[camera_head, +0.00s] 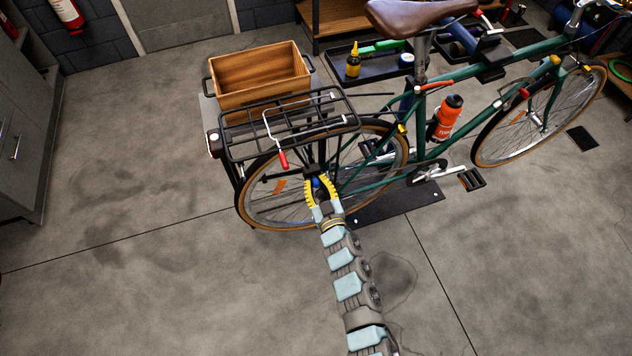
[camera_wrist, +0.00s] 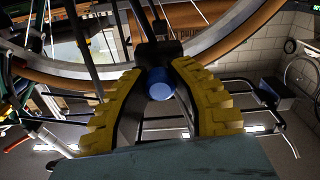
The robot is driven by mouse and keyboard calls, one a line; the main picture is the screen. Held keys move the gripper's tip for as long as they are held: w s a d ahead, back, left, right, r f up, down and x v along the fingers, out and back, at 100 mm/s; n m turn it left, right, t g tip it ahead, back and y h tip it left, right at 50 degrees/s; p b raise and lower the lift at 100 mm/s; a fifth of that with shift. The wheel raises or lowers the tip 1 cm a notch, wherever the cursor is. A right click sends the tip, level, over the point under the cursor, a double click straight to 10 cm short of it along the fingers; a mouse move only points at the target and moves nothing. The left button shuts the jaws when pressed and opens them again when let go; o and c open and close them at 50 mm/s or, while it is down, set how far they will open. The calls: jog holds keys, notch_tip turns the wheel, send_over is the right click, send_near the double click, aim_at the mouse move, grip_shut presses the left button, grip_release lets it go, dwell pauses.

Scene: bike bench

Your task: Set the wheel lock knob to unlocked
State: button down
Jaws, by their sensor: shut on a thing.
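The wheel lock knob is blue and round; it shows between the yellow fingers in the wrist view (camera_wrist: 160,84). A black housing (camera_wrist: 160,52) is right behind it. In the head view the knob (camera_head: 316,182) is a small blue spot at the rear wheel. My gripper (camera_head: 320,184) reaches the rear wheel's hub area, its ridged yellow fingers closed in on both sides of the knob. In the wrist view my gripper (camera_wrist: 162,78) is shut on the knob. The knob's lock setting cannot be read.
The green bicycle (camera_head: 420,120) stands on the floor. Its black rear rack (camera_head: 290,125) with a red-handled lever (camera_head: 283,158) is just above my gripper. A wooden crate (camera_head: 258,80) stands behind the rack. An orange bottle (camera_head: 446,118) sits on the frame. The floor at left is clear.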

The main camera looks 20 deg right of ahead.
aim_at(318, 186)
jog(key=shift+s, duration=0.1)
jog(key=shift+s+a+p, duration=0.2)
jog(key=shift+s+p, duration=0.7)
jog(key=shift+s, duration=1.75)
jog(key=c, duration=0.8)
grip_release()
jog(key=shift+c, duration=0.2)
jog(key=shift+s, duration=0.15)
jog(key=s, duration=1.1)
jog(key=shift+s+a, duration=0.35)
jog(key=shift+s, duration=0.05)
